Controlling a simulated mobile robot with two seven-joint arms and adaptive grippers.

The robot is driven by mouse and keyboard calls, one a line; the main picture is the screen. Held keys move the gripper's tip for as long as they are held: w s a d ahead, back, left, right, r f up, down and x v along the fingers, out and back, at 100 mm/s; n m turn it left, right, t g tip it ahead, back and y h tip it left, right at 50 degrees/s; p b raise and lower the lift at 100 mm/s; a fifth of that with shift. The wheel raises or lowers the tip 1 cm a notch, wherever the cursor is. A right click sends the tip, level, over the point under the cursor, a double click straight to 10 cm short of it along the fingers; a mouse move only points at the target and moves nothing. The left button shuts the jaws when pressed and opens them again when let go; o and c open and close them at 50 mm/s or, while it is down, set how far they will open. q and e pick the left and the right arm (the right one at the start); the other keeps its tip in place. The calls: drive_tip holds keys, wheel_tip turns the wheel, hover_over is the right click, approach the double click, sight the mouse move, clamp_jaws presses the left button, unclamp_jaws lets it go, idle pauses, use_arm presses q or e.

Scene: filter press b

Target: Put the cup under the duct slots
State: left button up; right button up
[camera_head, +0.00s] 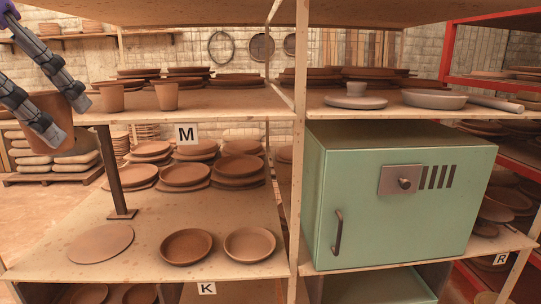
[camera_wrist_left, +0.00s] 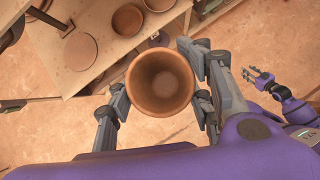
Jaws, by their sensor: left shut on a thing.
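My left gripper (camera_head: 66,114) is shut on a terracotta cup (camera_head: 48,104) at the left edge of the head view, in front of the shelves' left end. In the left wrist view the cup (camera_wrist_left: 160,95) stands between the two fingers, its open mouth facing the camera, and it looks empty. The duct slots (camera_head: 438,177) are dark upright slits on the front of a green cabinet (camera_head: 345,160), far to the right of the cup. My right gripper (camera_wrist_left: 257,78) shows only in the wrist view, with its fingers apart and nothing between them.
Two similar cups (camera_head: 166,96) stand on the upper left shelf (camera_head: 215,102). Plates (camera_head: 186,246) lie on the shelf below, beside a metal post (camera_head: 112,170). A wooden upright (camera_head: 296,150) separates the bays. The cabinet has a handle (camera_head: 337,232) and a latch plate (camera_head: 400,180).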

sight(71, 136)
use_arm(q)
drive_tip(key=shift+s+d+f+m+h, duration=0.15)
drive_tip(key=shift+f+m, duration=0.15)
drive_tip(key=shift+f, duration=0.05)
drive_tip(key=shift+s+d+f+m+h, duration=0.1)
drive_tip(key=shift+s+f+m+h, duration=0.05)
drive_tip(key=shift+f+m, duration=0.2)
drive_tip(key=w+f+m, duration=0.1)
drive_tip(key=w+d+f+g, duration=0.1)
drive_tip(key=f, duration=0.1)
drive_tip(key=shift+w+m+h, duration=0.25)
drive_tip(key=shift+m+h, duration=0.1)
drive_tip(key=shift+h, duration=0.05)
drive_tip(key=w+d+f+m+g+y, duration=0.1)
drive_tip(key=d+f+m+g, duration=0.2)
drive_tip(key=f+m, duration=0.7)
drive_tip(key=w+d+f+m+g+y, duration=0.1)
drive_tip(key=d+f+m+g, duration=0.3)
drive_tip(key=f+m, duration=0.5)
drive_tip(key=w+d+f+m+g+y, duration=0.1)
drive_tip(key=d+f+m+g, duration=0.3)
drive_tip(key=f+m, duration=0.6)
wheel_tip(71, 136, down, 8)
drive_tip(key=shift+w+d+f+m+g+y, duration=0.2)
drive_tip(key=shift+m+g+y, duration=0.1)
drive_tip(key=shift+g, duration=0.2)
drive_tip(key=shift+s+a, duration=0.1)
